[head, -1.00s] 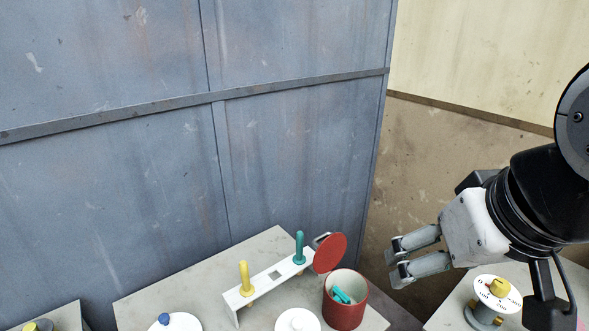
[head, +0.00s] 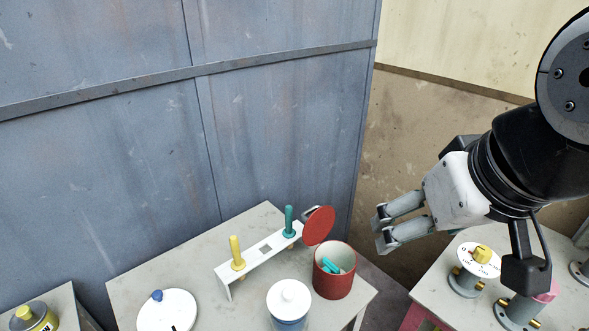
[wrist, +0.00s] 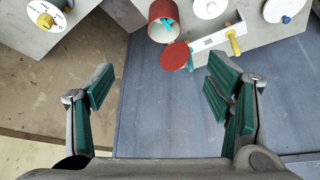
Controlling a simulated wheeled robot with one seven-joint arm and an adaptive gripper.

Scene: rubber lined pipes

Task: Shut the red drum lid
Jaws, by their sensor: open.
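The red drum (head: 334,278) stands on the right part of the middle table, with a pale inside and teal pieces in it. Its red lid (head: 319,225) is open, tilted up at the drum's back left rim. In the wrist view the drum (wrist: 157,14) and the lid (wrist: 175,57) show at the top centre, beyond my fingers. My gripper (head: 380,229) is open and empty. It is in the air to the right of the lid, apart from it. In the wrist view my gripper (wrist: 163,95) has its green-padded fingers wide apart.
A white rack (head: 250,262) with a yellow peg (head: 236,252) and a teal peg (head: 289,221) stands left of the drum. A white-lidded jar (head: 288,302) stands in front. A right table (head: 437,295) carries dial fittings (head: 474,268). A blue wall (head: 150,170) rises behind.

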